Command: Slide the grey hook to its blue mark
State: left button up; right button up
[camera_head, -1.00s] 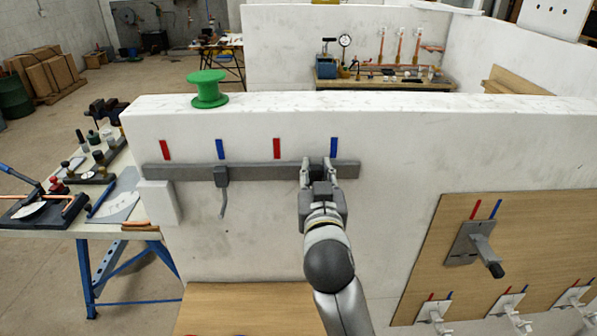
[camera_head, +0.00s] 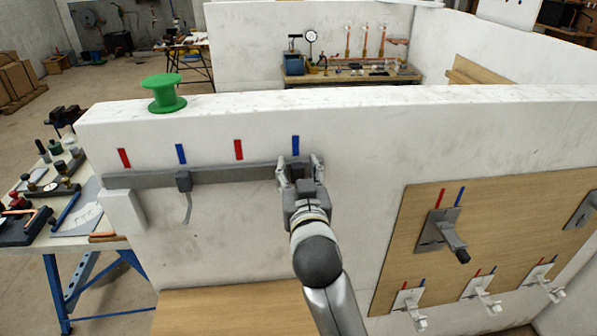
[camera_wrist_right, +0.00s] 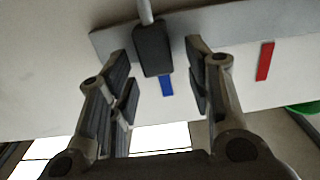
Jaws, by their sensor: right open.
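A grey rail (camera_head: 235,175) runs along the white wall with red and blue marks above it. One grey hook (camera_head: 184,182) hangs on it near the left blue mark (camera_head: 180,153). A second hook's dark grey block (camera_wrist_right: 152,48) is at the right blue mark (camera_head: 295,145), which also shows beside the block in the right wrist view (camera_wrist_right: 166,86). My right gripper (camera_head: 300,167) is open, its fingers on either side of this block with visible gaps. The gripper hides most of this hook in the head view. My left gripper is not in view.
A green spool (camera_head: 164,95) stands on top of the wall. A wooden panel (camera_head: 400,262) with levers is at the right, and a wooden ledge (camera_head: 230,310) is below. A cluttered workbench (camera_head: 85,215) stands at the left.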

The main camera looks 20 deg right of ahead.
notch_tip(320, 180, up, 10)
dwell(0.5)
dwell(0.4)
